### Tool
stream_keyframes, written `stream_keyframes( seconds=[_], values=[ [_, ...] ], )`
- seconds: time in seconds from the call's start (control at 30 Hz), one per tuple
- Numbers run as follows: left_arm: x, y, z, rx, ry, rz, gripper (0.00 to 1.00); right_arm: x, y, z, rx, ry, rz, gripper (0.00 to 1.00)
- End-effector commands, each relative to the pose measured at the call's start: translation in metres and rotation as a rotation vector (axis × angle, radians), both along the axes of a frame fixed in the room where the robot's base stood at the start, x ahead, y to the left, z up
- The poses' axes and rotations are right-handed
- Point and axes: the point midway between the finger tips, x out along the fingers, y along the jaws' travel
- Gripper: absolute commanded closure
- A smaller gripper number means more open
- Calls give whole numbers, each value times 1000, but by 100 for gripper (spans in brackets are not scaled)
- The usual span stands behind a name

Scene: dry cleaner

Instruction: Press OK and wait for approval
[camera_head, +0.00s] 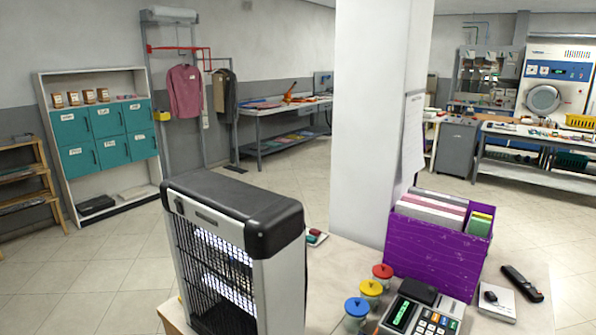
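A keypad device (435,320) with a small lit green display (402,313) sits at the front edge of the picture on the counter. Its lower part is cut off, and no OK key or display text can be made out. A dark handheld device (522,284) lies to the right on the same counter; its keys are too small to read. Neither of my grippers is in view.
On the counter (345,262) stand a large black-and-grey caged appliance (233,250), a purple file box (432,245), and three jars with red (382,271), yellow (371,287) and blue (357,307) lids. A white pillar (375,120) rises behind. Open floor (110,265) lies left.

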Motion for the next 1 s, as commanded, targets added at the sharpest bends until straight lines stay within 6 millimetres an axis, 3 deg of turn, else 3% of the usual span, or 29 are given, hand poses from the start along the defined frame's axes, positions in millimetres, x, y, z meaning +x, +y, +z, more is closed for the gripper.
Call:
stream_keyframes(
  seconds=[0.2,0.3,0.33,1.0],
  values=[
    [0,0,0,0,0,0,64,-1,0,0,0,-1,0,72],
    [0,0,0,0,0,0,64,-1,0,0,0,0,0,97],
    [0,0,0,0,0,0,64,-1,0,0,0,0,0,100],
    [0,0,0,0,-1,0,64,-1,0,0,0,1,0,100]
  ],
)
